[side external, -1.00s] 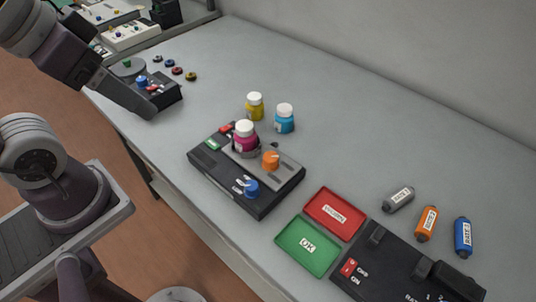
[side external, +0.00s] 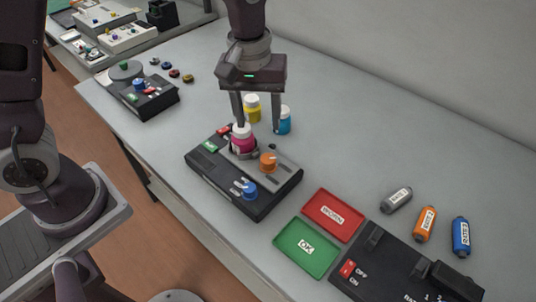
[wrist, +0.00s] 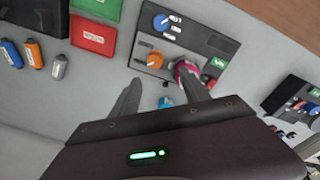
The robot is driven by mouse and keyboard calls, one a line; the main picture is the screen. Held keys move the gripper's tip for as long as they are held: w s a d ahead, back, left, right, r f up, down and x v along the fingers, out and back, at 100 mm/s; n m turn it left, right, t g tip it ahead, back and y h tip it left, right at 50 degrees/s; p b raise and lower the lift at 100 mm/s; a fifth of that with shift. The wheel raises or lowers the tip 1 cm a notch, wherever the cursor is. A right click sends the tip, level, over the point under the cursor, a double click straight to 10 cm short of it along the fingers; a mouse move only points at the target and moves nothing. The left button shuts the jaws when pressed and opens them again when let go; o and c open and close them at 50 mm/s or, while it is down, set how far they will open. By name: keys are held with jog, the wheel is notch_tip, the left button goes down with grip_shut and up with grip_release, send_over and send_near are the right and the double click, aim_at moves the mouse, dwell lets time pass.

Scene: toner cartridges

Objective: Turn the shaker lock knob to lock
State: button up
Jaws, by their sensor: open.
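The shaker is a black box (side external: 225,188) with a grey top plate, near the middle of the table. An orange knob (side external: 268,162) is on the plate; it also shows in the wrist view (wrist: 155,60). A blue knob (side external: 249,189) sits at the front with small white lettering I cannot read fully; it also shows in the wrist view (wrist: 161,23). A magenta bottle (side external: 243,141) with a white cap stands upright in the holder. My gripper (side external: 257,128) is open and empty, pointing down above the shaker's back part. In the wrist view one finger overlaps the magenta bottle.
Yellow (side external: 252,108) and cyan (side external: 284,121) bottles stand close behind the shaker. Red (side external: 333,214) and green (side external: 307,248) trays and a black switch box (side external: 395,268) lie to the right, with several small cartridges. Another black device (side external: 143,98) is at the left.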

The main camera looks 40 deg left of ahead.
send_over(268, 159)
jog(key=shift+n+g, duration=0.4)
notch_tip(268, 159, down, 5)
jog(key=shift+r, duration=0.1)
notch_tip(268, 159, down, 7)
jog(key=shift+f, duration=0.1)
grip_shut()
